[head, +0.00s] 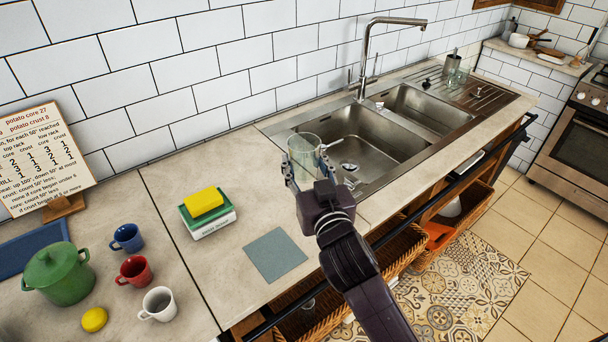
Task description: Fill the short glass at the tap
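A clear short glass (304,146) stands upright between the fingers of my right gripper (306,168), at the left edge of the sink. The fingers lie against its two sides and appear shut on it. I see no water in it. The chrome tap (368,48) rises behind the sink, and its spout reaches out to the right, up and away from the glass. The steel sink (350,140) has two basins, and the glass is left of the larger, nearer one. I cannot tell whether the glass touches the surface below. My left gripper is out of view.
Another clear glass (459,76) stands by the drainboard beside a metal cup (451,62). Left of my arm are a grey cloth (275,254) and a yellow sponge (203,201) on a green-and-white box. Several mugs and a green pot (60,274) stand farther left.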

